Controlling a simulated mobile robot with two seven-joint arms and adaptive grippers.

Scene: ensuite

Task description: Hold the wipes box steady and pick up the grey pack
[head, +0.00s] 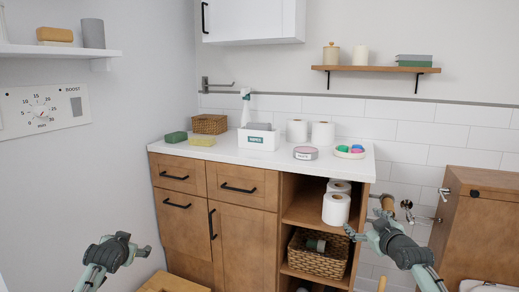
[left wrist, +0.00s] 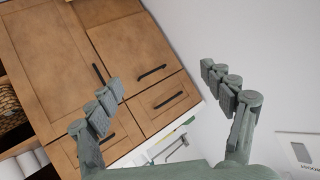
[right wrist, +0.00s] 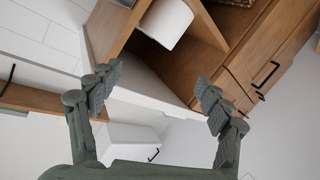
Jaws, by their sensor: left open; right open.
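The wipes box (head: 258,139) is a white open box with a teal label, standing on the white counter. The grey pack (head: 259,126) sits in it, its top showing above the rim; its lower part is hidden. My left gripper (head: 137,246) is open and empty, low in front of the cabinet, well away from the box; its spread fingers show in the left wrist view (left wrist: 161,78). My right gripper (head: 366,224) is open and empty in front of the cabinet's right end, far from the box; its spread fingers also show in the right wrist view (right wrist: 158,78).
A spray bottle (head: 246,106) rises behind the box. A wicker basket (head: 210,124), yellow sponge (head: 202,140) and green block (head: 176,137) stand left of it. Toilet rolls (head: 322,133), a pink-grey tin (head: 305,153) and a bowl (head: 350,154) stand right. The counter front (head: 240,157) is clear.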

